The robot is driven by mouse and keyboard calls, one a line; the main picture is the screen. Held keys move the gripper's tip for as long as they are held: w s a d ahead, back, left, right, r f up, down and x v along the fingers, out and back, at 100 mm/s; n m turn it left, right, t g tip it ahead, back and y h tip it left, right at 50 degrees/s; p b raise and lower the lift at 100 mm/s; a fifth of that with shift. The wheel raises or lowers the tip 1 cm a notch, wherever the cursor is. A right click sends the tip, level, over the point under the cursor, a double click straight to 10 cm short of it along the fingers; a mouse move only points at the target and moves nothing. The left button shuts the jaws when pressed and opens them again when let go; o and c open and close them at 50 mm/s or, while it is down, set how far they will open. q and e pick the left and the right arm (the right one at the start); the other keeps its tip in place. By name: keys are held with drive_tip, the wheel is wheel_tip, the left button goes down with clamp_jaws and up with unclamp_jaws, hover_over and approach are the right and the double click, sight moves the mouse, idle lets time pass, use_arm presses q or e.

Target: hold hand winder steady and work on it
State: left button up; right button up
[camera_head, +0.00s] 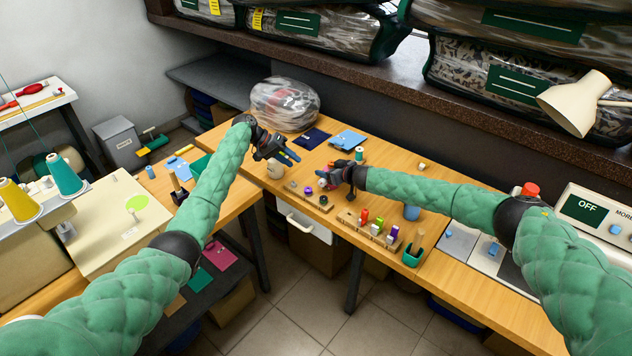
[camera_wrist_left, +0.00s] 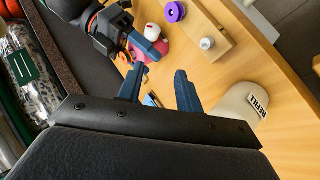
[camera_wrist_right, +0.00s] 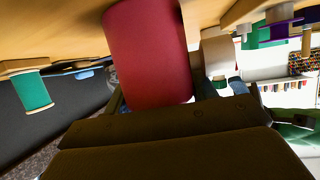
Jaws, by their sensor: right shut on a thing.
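A crimson, rounded piece (camera_wrist_right: 148,52), seemingly part of the hand winder, sits between the fingers of my right gripper (camera_wrist_right: 172,98) in the right wrist view. In the head view my right gripper (camera_head: 330,178) is low over the middle of the wooden table and hides most of it. A pink-red part (camera_wrist_left: 154,46) shows beside that gripper in the left wrist view. My left gripper (camera_head: 288,157) is open and empty, to the left of the right one; its two blue fingers (camera_wrist_left: 158,92) stand apart in the left wrist view.
A beige REFILL cup (camera_head: 275,170) stands near the left gripper. Wooden racks (camera_head: 322,205) with spools line the table's front edge. A teal spool (camera_head: 359,154), a blue cup (camera_head: 411,213) and a clear bag (camera_head: 285,103) are on the table. A shelf (camera_head: 350,72) overhangs the back.

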sight(320, 183)
use_arm(q)
drive_tip(key=s+d+f, duration=0.1)
drive_tip(key=d+f, duration=0.1)
drive_tip(key=d, duration=0.1)
drive_tip(key=d+f+m, duration=0.1)
drive_tip(key=d+f, duration=0.2)
drive_tip(key=s+d+f+m+g, duration=0.1)
drive_tip(key=d+f, duration=0.1)
drive_tip(key=d, duration=0.1)
drive_tip(key=shift+s+d+f, duration=0.2)
drive_tip(key=shift+s, duration=0.15)
drive_tip(key=c, duration=0.7)
drive_tip(key=shift+s+d+r+m+t+y, duration=0.1)
drive_tip(key=shift+m+t+y, duration=0.1)
drive_tip(key=shift+t+y, duration=0.4)
drive_tip(key=shift+s+d+r+m+t+y, duration=0.1)
drive_tip(key=shift+m+t+y, duration=0.2)
drive_tip(key=shift+y, duration=0.65)
drive_tip(key=shift+s+d+r+m+t+y, duration=0.1)
drive_tip(key=shift+t+y, duration=0.4)
drive_tip(key=shift+y, duration=0.25)
